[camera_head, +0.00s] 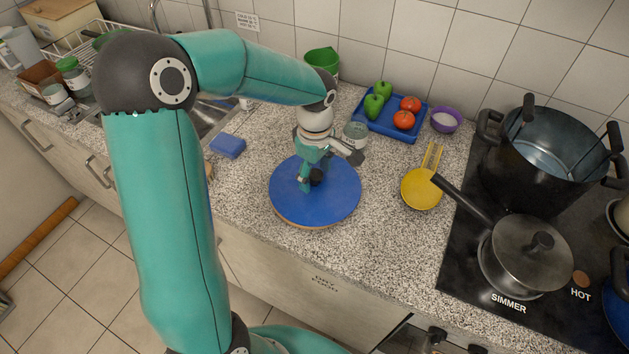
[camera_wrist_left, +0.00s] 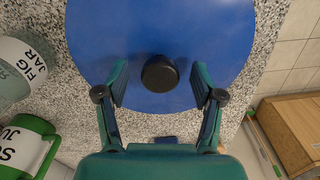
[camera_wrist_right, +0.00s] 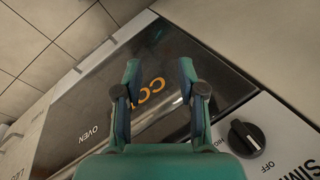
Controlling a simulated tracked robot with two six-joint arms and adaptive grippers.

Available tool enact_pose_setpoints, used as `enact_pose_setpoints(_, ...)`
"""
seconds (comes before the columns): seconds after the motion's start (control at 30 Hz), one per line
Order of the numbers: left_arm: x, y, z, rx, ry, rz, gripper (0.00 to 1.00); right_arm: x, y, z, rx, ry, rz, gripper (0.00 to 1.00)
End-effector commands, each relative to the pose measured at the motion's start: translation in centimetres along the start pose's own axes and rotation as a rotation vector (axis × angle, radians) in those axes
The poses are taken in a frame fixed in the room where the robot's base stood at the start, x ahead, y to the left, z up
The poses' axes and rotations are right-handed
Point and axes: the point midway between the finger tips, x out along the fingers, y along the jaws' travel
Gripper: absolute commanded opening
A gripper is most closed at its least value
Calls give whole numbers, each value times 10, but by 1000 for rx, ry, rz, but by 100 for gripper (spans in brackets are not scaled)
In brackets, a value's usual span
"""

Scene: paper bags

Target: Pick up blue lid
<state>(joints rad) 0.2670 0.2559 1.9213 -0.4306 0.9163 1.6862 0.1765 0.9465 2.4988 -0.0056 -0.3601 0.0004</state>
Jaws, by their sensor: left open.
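The blue lid (camera_head: 335,196) is a large flat disc lying on the granite counter, with a lighter rim showing under its front edge. In the left wrist view the lid (camera_wrist_left: 212,45) fills the upper middle, with its round black knob (camera_wrist_left: 159,74) at the centre. My left gripper (camera_head: 312,183) points down over the lid. Its open fingers (camera_wrist_left: 158,90) stand on either side of the knob, with gaps on both sides. In the head view the gripper partly hides the knob. My right gripper (camera_wrist_right: 160,80) is open and empty, in front of the oven (camera_wrist_right: 100,105).
A glass jar (camera_head: 355,135) stands close behind the lid. A blue tray (camera_head: 390,130) holds peppers and tomatoes. The stove with a lidded pan (camera_head: 530,253) is at the right.

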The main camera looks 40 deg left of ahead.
Motion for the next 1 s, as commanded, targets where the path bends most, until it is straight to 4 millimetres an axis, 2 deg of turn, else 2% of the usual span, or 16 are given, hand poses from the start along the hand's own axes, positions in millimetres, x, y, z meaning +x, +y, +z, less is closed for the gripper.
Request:
enact_pose_setpoints(0.1, 7, 0, 0, 0, 0, 0, 68, -1, 0, 0, 0, 0, 0, 40)
enact_pose_setpoints(0.3, 7, 0, 0, 0, 0, 1, 68, -1, 0, 0, 0, 0, 0, 40)
enact_pose_setpoints(0.7, 7, 0, 0, 0, 0, 2, 1, -1, 0, 0, 0, 0, 0, 40)
enact_pose_setpoints(1.0, 6, 0, 0, 0, 0, 3, 0, -1, 0, 0, 0, 0, 0, 40)
